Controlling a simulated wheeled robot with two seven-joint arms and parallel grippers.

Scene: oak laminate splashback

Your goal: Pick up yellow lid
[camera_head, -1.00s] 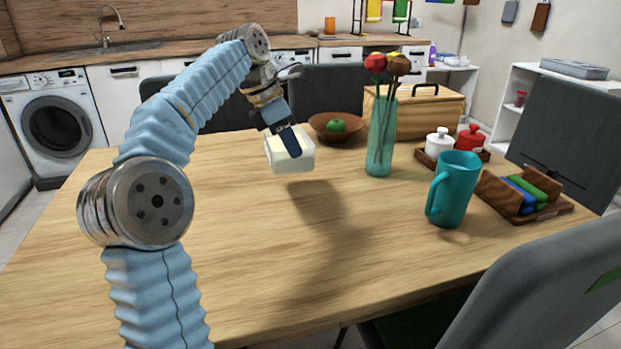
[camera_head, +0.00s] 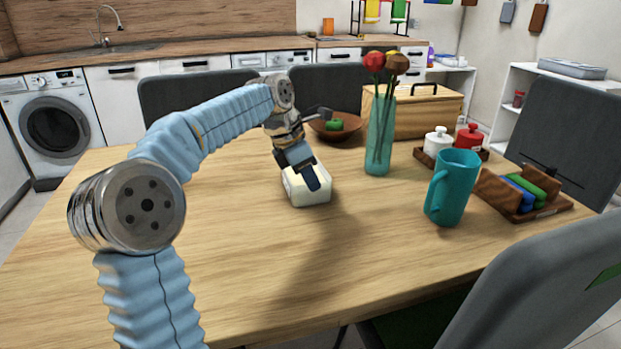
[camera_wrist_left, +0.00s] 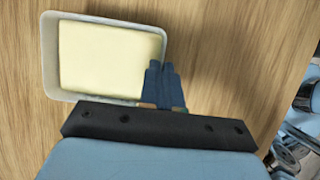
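A white rectangular dish (camera_head: 307,197) with a pale yellow top or filling is near the middle of the table. In the left wrist view the pale yellow slab (camera_wrist_left: 108,60) sits inside the white rim; I cannot tell whether it is a loose lid. My left gripper (camera_head: 312,182) reaches down at the dish from above. In the left wrist view its dark fingers (camera_wrist_left: 165,88) are close together over the dish's right wall, apparently shut on it. The fingers hide part of that wall. I cannot tell whether the dish touches the table. My right gripper is out of view.
A teal vase (camera_head: 380,140) with flowers stands right of the dish. Behind are a brown bowl (camera_head: 350,126) and a wooden box (camera_head: 430,110). A teal mug (camera_head: 453,190), a tray with jars (camera_head: 424,157) and a wooden holder (camera_head: 535,213) are farther right.

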